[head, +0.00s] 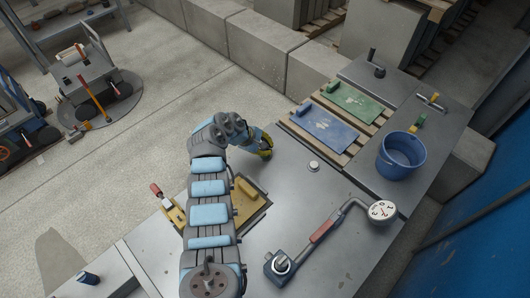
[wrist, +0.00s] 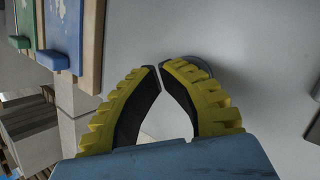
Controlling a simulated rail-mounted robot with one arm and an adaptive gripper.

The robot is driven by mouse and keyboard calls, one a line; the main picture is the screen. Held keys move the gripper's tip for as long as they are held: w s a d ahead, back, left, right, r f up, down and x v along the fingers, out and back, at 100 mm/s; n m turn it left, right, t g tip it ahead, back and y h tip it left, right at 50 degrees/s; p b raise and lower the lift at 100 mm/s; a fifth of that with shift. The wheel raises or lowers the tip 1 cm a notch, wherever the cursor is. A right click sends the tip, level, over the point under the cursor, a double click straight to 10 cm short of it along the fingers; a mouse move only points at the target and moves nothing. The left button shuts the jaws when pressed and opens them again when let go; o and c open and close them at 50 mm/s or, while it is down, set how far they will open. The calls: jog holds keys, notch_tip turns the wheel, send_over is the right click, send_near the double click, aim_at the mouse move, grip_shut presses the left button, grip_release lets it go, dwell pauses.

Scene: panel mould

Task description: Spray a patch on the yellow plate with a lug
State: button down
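The yellow plate (head: 246,212) lies on the grey table, partly hidden behind my arm in the head view; a raised yellow lug (head: 248,189) shows on its right part. I see no white patch on the part that shows. My gripper (head: 265,153) is above the table, beyond the plate and left of the pallet. In the wrist view its yellow, black-lined fingers (wrist: 160,67) have their tips almost together, with nothing between them. A grey round thing (wrist: 202,67) is partly hidden behind the right finger. I cannot make out a sprayer for certain.
A blue plate (head: 324,130) and a green plate (head: 355,103), both with white patches, lie on a wooden pallet. A small dark-blue can (head: 89,277) is at lower left.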

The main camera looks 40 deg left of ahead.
jog(key=shift+f, duration=0.15)
dwell(0.4)
jog(key=shift+r+p, duration=0.5)
jog(key=shift+p, duration=0.3)
notch_tip(320, 180, up, 6)
jog(key=p, duration=0.6)
dwell(0.9)
